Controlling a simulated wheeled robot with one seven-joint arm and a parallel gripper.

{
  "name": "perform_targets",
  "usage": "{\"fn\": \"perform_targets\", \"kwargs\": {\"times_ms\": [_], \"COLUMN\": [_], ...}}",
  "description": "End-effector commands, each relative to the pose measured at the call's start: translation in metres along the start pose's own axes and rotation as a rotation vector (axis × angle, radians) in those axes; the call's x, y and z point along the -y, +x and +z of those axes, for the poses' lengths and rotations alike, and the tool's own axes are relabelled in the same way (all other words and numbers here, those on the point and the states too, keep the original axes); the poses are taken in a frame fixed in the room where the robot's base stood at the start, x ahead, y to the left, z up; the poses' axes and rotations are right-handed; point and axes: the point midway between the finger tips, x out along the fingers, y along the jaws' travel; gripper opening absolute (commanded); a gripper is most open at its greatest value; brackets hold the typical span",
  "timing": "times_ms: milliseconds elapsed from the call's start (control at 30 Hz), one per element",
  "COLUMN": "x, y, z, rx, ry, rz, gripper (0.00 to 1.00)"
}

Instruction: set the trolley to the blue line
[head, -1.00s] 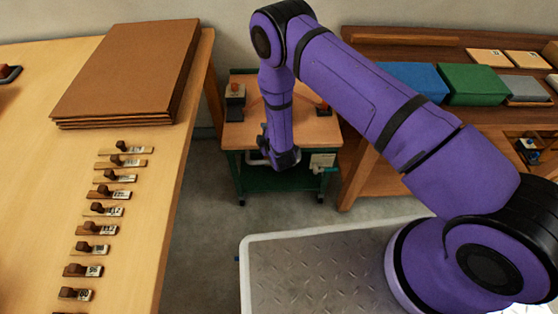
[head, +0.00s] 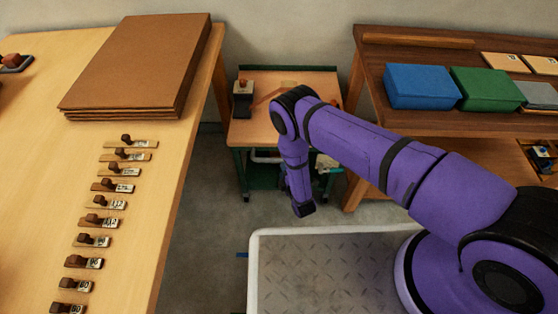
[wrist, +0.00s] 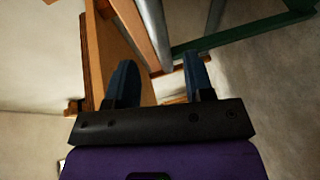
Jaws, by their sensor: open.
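The trolley (head: 248,132) has a wooden top and a green frame. It stands between the left bench and the right shelf table, against the wall. A pale bar, perhaps its handle (head: 264,157), shows at its front, partly hidden by my arm. A short piece of the blue line (head: 242,255) shows on the floor at my base's left edge. My gripper is in front of the trolley, its fingers hidden in the head view. In the wrist view my gripper (wrist: 160,77) is open and empty. A silvery tube (wrist: 155,32) and a green frame bar (wrist: 245,32) lie beyond the fingers.
The left bench (head: 165,190) carries brown boards (head: 140,60) and several labelled stamps. The right table (head: 375,68) holds a blue box (head: 420,86) and a green box (head: 484,88). A dark-and-white device (head: 243,98) stands on the trolley. Grey floor (head: 205,210) is clear in front.

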Motion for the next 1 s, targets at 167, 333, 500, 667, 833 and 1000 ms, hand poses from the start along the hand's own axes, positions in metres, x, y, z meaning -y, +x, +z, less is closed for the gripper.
{"fn": "perform_targets", "kwargs": {"times_ms": [167,333,500,667,833,1000], "x": [-0.001,0.0,0.0,0.0,0.0,0.0], "y": [0.033,0.055,0.066,0.067,0.067,0.067], "z": [0.0,0.0,0.0,0.0,0.0,0.0], "rx": [0.001,0.001,0.001,0.0,0.0,0.0], "ry": [0.001,0.001,0.001,0.0,0.0,0.0], "rz": [0.003,0.001,0.0,-0.001,-0.001,-0.001], "gripper": [0.48,0.48,0.48,0.48,0.43,0.04]}}
